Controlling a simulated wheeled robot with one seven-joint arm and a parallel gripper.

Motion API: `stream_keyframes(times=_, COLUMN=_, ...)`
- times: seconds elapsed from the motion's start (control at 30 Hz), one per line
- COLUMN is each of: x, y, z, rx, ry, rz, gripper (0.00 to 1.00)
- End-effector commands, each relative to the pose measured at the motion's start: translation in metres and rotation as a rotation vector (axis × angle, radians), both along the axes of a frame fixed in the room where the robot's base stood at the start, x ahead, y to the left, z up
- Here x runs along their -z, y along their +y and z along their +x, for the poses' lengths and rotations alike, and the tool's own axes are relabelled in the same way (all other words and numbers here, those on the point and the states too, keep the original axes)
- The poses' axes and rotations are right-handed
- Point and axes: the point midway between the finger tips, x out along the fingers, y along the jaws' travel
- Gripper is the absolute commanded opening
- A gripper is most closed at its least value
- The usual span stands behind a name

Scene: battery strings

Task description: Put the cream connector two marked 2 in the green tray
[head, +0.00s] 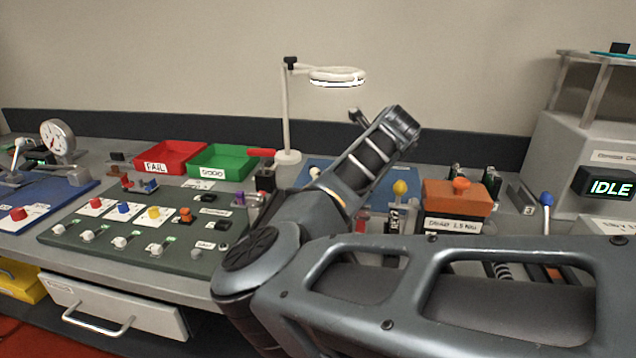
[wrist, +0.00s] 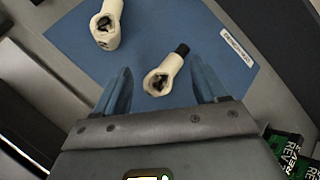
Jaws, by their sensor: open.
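In the wrist view, a cream connector (wrist: 163,76) with a black end lies on a blue mat (wrist: 160,25), between the two fingers of my open gripper (wrist: 162,66). I cannot tell whether a finger touches it. A second cream connector (wrist: 106,22) lies farther up and left, outside the fingers. No number can be read on either one. In the head view, the green tray (head: 222,158) stands at the back, left of my arm; its visible floor looks empty. My gripper cannot be made out there, with my arm covering much of the blue mat.
A red tray (head: 172,157) labelled FAIL adjoins the green tray on its left. A white ring lamp (head: 287,110) stands just right of the green tray. A green control panel (head: 140,215) with knobs lies in front. An orange block (head: 457,197) stands right of my arm.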

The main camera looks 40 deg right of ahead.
Motion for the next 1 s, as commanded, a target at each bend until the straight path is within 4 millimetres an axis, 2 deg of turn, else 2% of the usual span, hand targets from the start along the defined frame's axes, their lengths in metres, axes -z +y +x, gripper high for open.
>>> stream_keyframes(times=0.1, x=0.007, y=0.028, z=0.02, rx=0.022, ry=-0.053, rz=0.191, gripper=0.72)
stream_keyframes(times=0.2, x=0.011, y=0.046, z=0.031, rx=0.034, ry=-0.077, rz=0.307, gripper=0.72)
stream_keyframes(times=0.3, x=0.012, y=0.056, z=0.037, rx=0.039, ry=-0.087, rz=0.366, gripper=0.72)
stream_keyframes(times=0.67, x=0.033, y=0.056, z=0.061, rx=0.041, ry=-0.089, rz=0.379, gripper=0.72)
stream_keyframes(times=1.0, x=0.059, y=0.052, z=0.092, rx=0.04, ry=-0.09, rz=0.378, gripper=0.72)
